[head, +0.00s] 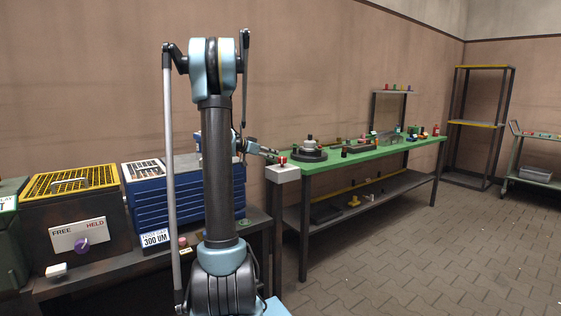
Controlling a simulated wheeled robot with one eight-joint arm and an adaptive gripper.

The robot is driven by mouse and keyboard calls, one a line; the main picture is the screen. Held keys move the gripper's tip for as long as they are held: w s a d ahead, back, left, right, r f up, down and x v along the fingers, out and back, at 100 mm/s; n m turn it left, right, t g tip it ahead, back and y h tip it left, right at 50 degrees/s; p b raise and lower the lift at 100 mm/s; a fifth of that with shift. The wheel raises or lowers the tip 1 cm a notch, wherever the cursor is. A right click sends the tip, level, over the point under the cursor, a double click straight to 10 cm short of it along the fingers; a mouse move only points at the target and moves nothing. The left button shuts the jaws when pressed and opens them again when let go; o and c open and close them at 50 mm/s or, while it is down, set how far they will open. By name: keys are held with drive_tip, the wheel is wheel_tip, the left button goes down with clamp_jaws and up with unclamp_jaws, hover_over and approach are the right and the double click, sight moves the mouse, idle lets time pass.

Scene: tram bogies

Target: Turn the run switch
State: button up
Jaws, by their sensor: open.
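No label reading "run" is legible. A white box with a red knob (282,161) sits at the near left corner of the green bench. Which of these is the run switch, if either, I cannot tell. My gripper (273,154) is small in view, just above and left of the red knob. It is open and appears empty. Whether it touches the knob cannot be told. My arm hides part of the middle.
The green bench (345,160) carries a round dark fixture (309,154) and several small parts. A blue cabinet (157,203) and a yellow-grated box (72,183) stand at the left. A shelf rack (478,124) and a cart stand at the right. The paved floor at the right is clear.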

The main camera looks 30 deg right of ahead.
sight(281, 157)
drive_tip(key=x, duration=0.9)
drive_tip(key=shift+w+d, duration=0.15)
drive_tip(key=shift+d, duration=0.15)
drive_tip(key=shift+a, duration=0.1)
drive_tip(key=c, duration=1.1)
